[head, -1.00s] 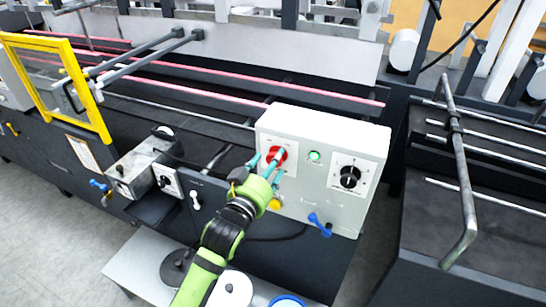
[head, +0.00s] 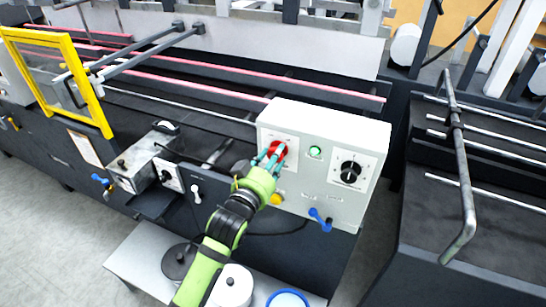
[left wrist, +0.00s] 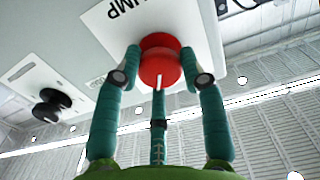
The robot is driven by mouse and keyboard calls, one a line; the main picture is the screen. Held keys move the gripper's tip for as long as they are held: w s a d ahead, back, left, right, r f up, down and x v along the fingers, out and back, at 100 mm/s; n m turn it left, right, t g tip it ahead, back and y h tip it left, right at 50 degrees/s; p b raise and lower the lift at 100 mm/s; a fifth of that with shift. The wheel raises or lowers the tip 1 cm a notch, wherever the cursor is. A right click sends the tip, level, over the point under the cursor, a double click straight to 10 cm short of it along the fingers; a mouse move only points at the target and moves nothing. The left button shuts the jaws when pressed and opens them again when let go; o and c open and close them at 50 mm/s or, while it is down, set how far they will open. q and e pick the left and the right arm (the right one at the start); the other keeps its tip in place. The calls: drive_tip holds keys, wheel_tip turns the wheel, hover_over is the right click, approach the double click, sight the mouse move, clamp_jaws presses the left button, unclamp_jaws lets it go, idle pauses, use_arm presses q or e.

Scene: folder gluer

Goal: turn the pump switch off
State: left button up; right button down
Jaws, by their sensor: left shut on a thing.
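The pump switch is a round red knob (head: 277,150) on the front of a white control box (head: 325,128). It also shows large in the left wrist view (left wrist: 160,58), below a label that partly reads "UMP". A white pointer line on the knob points toward my third finger. My left gripper (head: 269,158) has its teal fingers around the red knob, one on each side and one below, and is shut on it. In the left wrist view the gripper (left wrist: 160,75) shows the fingertips against the knob's sides. My right gripper is not in view.
A green button (head: 315,152), a black rotary dial (head: 350,173), a yellow button (head: 276,199) and a blue-handled valve (head: 320,219) share the box. A low metal table (head: 135,262) with containers stands below. A yellow frame guard (head: 95,105) is at left.

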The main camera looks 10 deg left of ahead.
use_arm(q)
drive_tip(key=n+p, duration=0.1)
drive_tip(key=n, duration=0.2)
drive_tip(key=r+n+p, duration=0.1)
drive_tip(key=n, duration=0.3)
drive_tip(key=shift+w+a+r+p, duration=0.1)
drive_tip(key=shift+a+p, duration=0.1)
drive_tip(key=shift+p, duration=0.2)
drive_tip(key=n, duration=0.3)
drive_tip(key=shift+a+n, duration=0.1)
drive_tip(key=shift+n, duration=1.7)
drive_tip(key=shift+f, duration=0.2)
drive_tip(key=o, duration=1.1)
drive_tip(key=shift+o, duration=0.2)
drive_tip(key=shift+a+f, duration=0.1)
drive_tip(key=shift+f, duration=0.15)
drive_tip(key=s+a, duration=0.2)
drive_tip(key=s, duration=0.9)
drive_tip(key=shift+s+a, duration=0.15)
drive_tip(key=shift+s, duration=0.2)
